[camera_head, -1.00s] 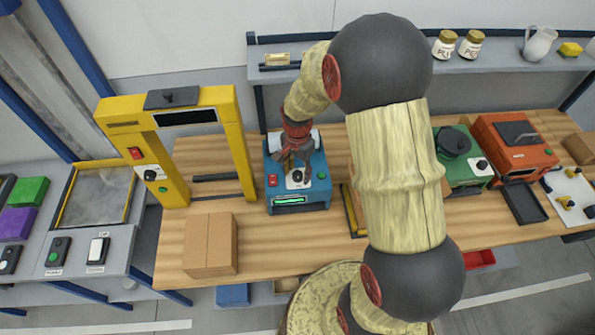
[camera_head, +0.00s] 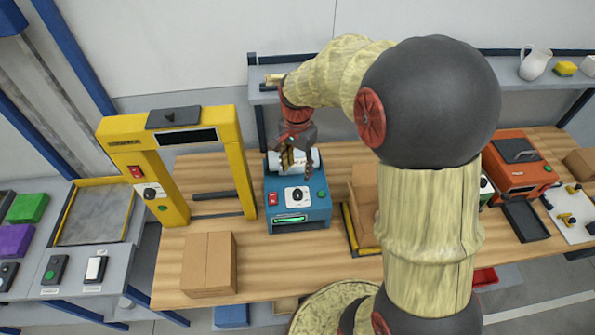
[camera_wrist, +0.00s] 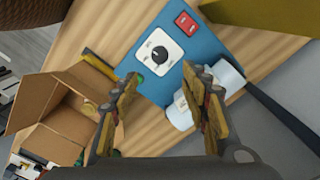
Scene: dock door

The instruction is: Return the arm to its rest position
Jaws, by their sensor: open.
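My gripper (camera_head: 297,160) is open and empty in the head view, above the back of the blue machine (camera_head: 287,217). A white roll (camera_head: 310,160) sits at the back of the blue machine, partly hidden by my gripper. My arm reaches up and across the right half of the head view and hides part of the bench.
A yellow frame (camera_head: 240,165) and a closed cardboard box (camera_head: 209,264) stand left of the blue machine. An open cardboard box (camera_head: 364,205) stands close on its right, then an orange machine (camera_head: 518,168). A shelf (camera_head: 262,96) runs along the wall behind.

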